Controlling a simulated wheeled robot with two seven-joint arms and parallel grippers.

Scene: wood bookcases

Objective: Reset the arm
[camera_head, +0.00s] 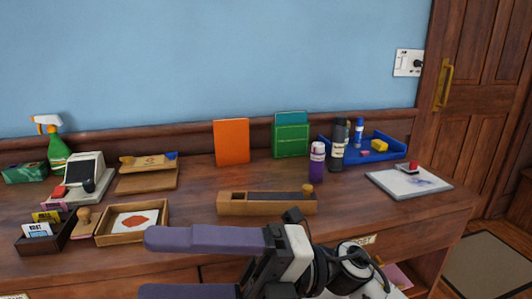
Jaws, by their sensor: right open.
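My right gripper (150,265) is at the bottom middle of the head view, in front of the wooden counter (345,212). Its two purple-grey fingers point left and are spread apart, with nothing between them. The lower finger is partly cut off by the bottom edge. My right arm (355,275) comes in from the lower right and hides part of the counter's front. My left gripper and arm are not in view.
A wooden tray with a red shape (103,235) and a long wooden box (232,205) lie near the gripper. Bottles, including a purple one (317,165), and a blue tray (396,153) stand further back. A door (485,110) is at right.

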